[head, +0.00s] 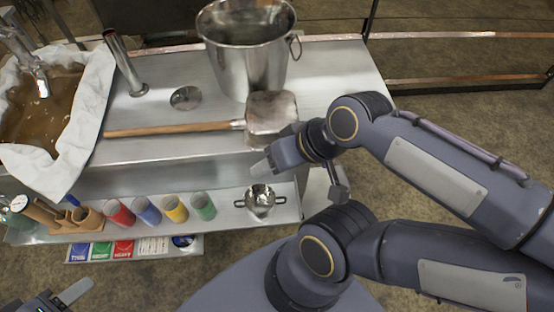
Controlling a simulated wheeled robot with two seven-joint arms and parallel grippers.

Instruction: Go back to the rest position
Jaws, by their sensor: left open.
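My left gripper (56,298) shows at the bottom left corner, low in front of the lower shelf. It is open, with a pale finger pointing up and right, and nothing shows between its fingers; the frame edge cuts off the rest. My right arm comes in from the right, folded at the elbow. My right gripper (278,157) is at the bench's front edge, just below the metal scoop head (271,115) in the picture. Its fingers are seen from above, so I cannot tell whether they are open, or whether they touch the scoop.
The metal bench (330,75) holds a steel bucket (247,60), a wooden-handled scoop and a cloth-lined pan of brown liquid (40,105). The lower shelf (285,200) holds a two-handled metal cup (260,199) and several coloured cups (147,210). Floor is clear at right.

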